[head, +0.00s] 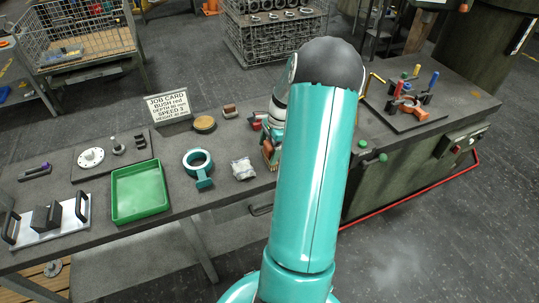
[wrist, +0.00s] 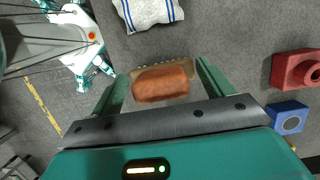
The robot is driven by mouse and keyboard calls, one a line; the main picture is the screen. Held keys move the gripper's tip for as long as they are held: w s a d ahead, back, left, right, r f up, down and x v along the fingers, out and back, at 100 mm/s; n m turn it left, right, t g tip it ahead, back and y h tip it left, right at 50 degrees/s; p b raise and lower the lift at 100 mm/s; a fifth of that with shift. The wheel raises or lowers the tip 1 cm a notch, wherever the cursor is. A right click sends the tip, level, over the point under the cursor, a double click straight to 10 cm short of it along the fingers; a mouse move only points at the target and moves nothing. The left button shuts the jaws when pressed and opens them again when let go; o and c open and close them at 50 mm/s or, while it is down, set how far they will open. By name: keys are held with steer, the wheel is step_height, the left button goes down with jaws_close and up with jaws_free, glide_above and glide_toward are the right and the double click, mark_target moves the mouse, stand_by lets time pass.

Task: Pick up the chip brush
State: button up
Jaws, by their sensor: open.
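The chip brush, as far as I can tell, is the orange-brown block (wrist: 161,84) with a tan strip along its upper edge in the wrist view. It lies on the grey bench top. My gripper (wrist: 162,76) is open, with one green finger to the left of the brush and one to its right. The brush shows in the gap between them. I cannot tell whether either finger touches it. The palm edge lies just below it in the picture. In the head view my arm hides most of the gripper and this spot.
A striped white cloth (wrist: 148,12) lies close beyond the brush; it also shows in the head view (head: 243,168). A red block (wrist: 295,68) and a blue block (wrist: 287,118) stand to the right. A green tray (head: 140,191) and a teal ring-shaped part (head: 198,163) are farther left.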

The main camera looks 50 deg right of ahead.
steer(key=shift+f, duration=0.35)
steer(key=shift+a, duration=0.1)
steer(key=c, duration=1.1)
steer(key=shift+c, duration=0.2)
steer(key=shift+r, duration=0.1)
steer(key=shift+w+r, duration=0.1)
steer(key=shift+r, duration=0.45)
step_height(320, 180, up, 2)
steer(key=shift+r, duration=0.1)
steer(key=s+d+r, duration=0.3)
steer(key=s+r, duration=0.6)
steer(key=s, duration=0.4)
steer(key=shift+s+d+r, duration=0.3)
steer(key=shift+s+d, duration=0.05)
